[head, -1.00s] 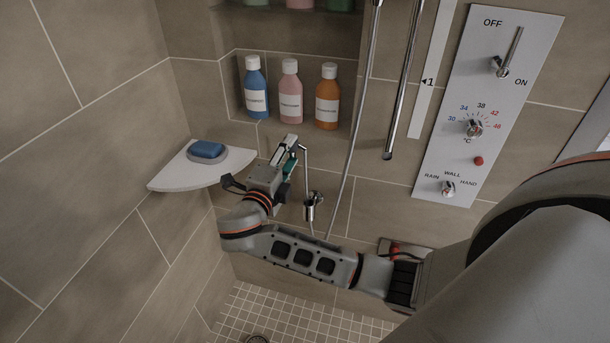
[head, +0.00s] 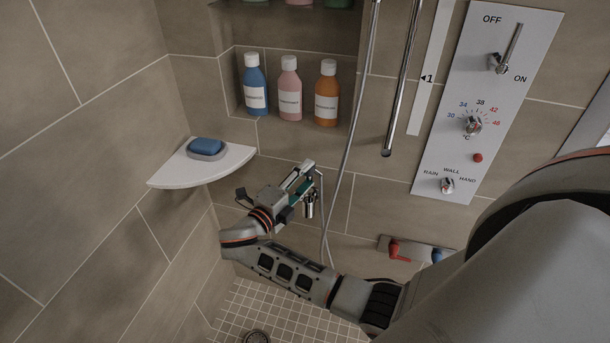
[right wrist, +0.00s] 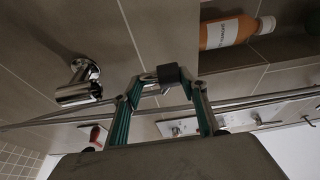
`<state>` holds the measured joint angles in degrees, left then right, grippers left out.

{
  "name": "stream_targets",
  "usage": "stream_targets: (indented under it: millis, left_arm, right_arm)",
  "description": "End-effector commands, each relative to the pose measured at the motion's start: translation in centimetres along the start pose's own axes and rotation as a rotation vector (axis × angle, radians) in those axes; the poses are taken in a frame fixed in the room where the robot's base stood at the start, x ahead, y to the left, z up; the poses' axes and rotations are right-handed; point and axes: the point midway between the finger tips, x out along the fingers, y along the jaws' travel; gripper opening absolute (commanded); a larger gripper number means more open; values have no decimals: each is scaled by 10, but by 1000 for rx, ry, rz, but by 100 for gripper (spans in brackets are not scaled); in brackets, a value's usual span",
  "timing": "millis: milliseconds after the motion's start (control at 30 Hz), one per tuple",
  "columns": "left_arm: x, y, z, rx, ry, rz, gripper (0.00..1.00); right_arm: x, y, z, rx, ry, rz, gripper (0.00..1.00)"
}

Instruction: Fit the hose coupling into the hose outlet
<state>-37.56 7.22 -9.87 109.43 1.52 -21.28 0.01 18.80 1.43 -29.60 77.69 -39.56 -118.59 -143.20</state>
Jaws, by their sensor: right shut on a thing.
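My right gripper (head: 305,172) is shut on the hose coupling (head: 318,173), a small silver piece with a thin grey hose running down from it. In the right wrist view, the coupling (right wrist: 149,78) is partly hidden between the green-sided fingers (right wrist: 165,82), beside a dark block. The chrome hose outlet (head: 309,206) is on the tiled wall, just below the gripper and partly behind it in the head view. In the right wrist view the outlet (right wrist: 77,88) stands left of the fingers, visibly apart from the coupling. My left gripper is out of view.
A corner shelf (head: 225,167) with a blue soap on a dish (head: 206,148) is to the left. Several bottles, one orange (head: 327,95), stand in the niche above. The control panel (head: 490,90) and a fixture with red and blue levers (head: 415,250) are right.

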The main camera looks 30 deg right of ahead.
Motion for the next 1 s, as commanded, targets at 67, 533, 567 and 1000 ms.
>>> stream_targets:
  millis: [67,533,567,1000]
  left_arm:
    - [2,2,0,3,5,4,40]
    - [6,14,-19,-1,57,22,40]
    - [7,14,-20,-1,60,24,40]
    - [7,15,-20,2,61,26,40]
  right_arm:
    - [0,8,0,-1,0,0,20]
    - [0,44,0,-1,0,0,20]
    - [0,45,0,-1,0,0,20]
    - [0,48,0,1,0,0,20]
